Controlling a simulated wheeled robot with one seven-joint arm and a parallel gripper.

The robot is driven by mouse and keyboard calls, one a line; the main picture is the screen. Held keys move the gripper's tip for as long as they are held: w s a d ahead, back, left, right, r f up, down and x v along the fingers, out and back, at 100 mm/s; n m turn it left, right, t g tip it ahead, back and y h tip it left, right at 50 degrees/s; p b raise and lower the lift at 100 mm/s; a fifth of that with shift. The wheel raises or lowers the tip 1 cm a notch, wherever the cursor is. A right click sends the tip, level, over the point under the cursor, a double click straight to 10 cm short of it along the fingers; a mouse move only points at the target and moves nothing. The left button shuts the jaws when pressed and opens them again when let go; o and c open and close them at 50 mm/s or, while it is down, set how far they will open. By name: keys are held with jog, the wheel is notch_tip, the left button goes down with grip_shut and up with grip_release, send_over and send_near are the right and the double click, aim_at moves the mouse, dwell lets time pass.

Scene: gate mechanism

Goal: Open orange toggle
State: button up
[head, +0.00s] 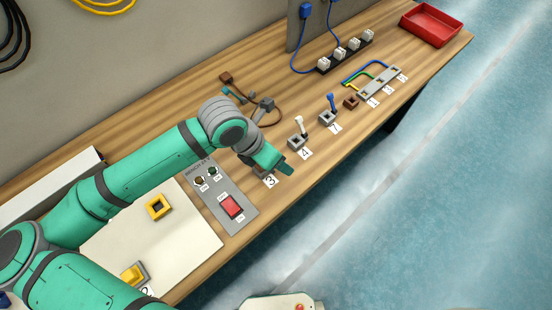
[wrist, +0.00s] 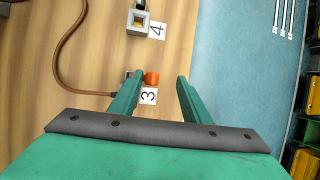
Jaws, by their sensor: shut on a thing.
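The orange toggle (wrist: 152,78) shows in the wrist view beside the card marked 3 (wrist: 149,96). It lies between my fingertips, close against the left finger, and its base is mostly hidden by that finger. My gripper (wrist: 161,77) is shut on the orange toggle, though a gap shows towards the right finger. In the head view my gripper (head: 280,165) is low over the front part of the bench at card 3 (head: 269,181). It hides the orange toggle there.
A grey panel with a red switch (head: 232,207) is to the left. A brown cable (wrist: 68,60) curves behind. The floor is open beyond the front edge.

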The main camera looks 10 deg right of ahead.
jog(key=shift+s+d+f, duration=0.25)
jog(key=shift+s+d, duration=0.1)
jog(key=shift+s, duration=0.1)
jog(key=shift+a+r, duration=0.25)
jog(key=shift+r, duration=0.2)
jog(key=w+v, duration=0.1)
jog(key=v, duration=0.9)
jog(key=shift+a+r, duration=0.2)
jog(key=shift+a, duration=0.05)
jog(key=shift+s, duration=0.1)
